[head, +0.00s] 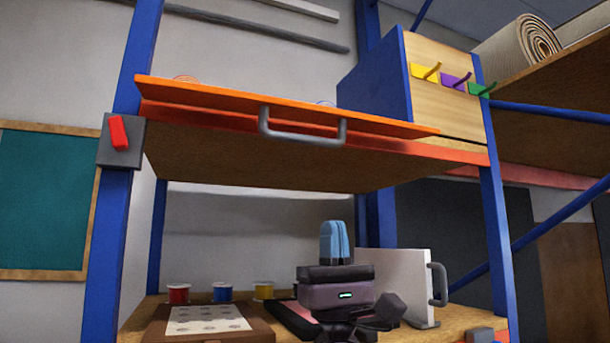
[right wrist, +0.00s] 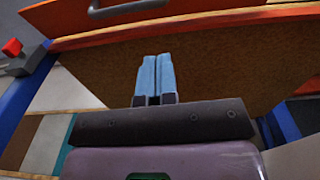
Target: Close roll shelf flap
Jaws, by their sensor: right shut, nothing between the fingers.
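The orange roll shelf flap (head: 215,99) spans the front of the upper shelf and appears folded out, lying nearly flat with its edge toward me. A grey bar handle (head: 300,136) is fixed on its front edge. The flap (right wrist: 200,28) and handle (right wrist: 125,8) also show at the top of the right wrist view. My right gripper (head: 337,243) has its blue fingers together, pointing up, empty. It is below the flap and handle and apart from them; the fingers (right wrist: 155,78) show against the shelf's brown underside. My left gripper is not in view.
A grey block with a red lever (head: 118,132) is on the left blue post. A wooden box with coloured hooks (head: 440,80) stands at upper right. The lower shelf holds spools (head: 222,292), a dotted card (head: 207,318) and a white handled panel (head: 400,280).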

